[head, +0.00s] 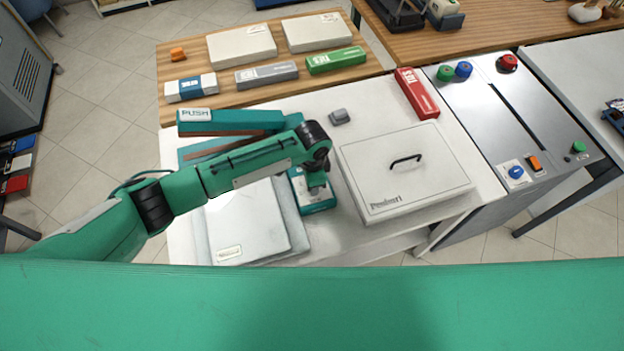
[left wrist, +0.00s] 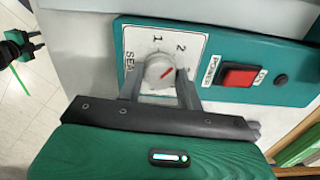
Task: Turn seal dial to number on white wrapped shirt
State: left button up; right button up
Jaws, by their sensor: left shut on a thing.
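The seal dial (left wrist: 160,72) is a grey knob with a red pointer line on a white plate marked SEAL, 1 and 2. My left gripper (left wrist: 157,82) is shut on the dial, one finger on each side. In the head view the left gripper (head: 313,195) is at the right side of the wrapped shirt, and the dial is hidden. The white wrapped shirt (head: 250,215) lies flat; the tag on its front corner is too small to read. The teal sealer (head: 228,117) has a PUSH lever behind it.
A red power switch (left wrist: 239,76) is beside the dial on the teal panel. A lidded white box (head: 400,190) stands close right of my left gripper. A small grey object (head: 339,117) and a red box (head: 417,93) lie behind. A steel machine (head: 500,120) stands right.

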pick_arm(q)
jog(key=shift+w+r, duration=0.1)
dwell(0.3)
jog(key=o, duration=1)
notch_tip(320, 180, up, 14)
jog(key=b, duration=0.3)
jog(key=shift+f, duration=0.2)
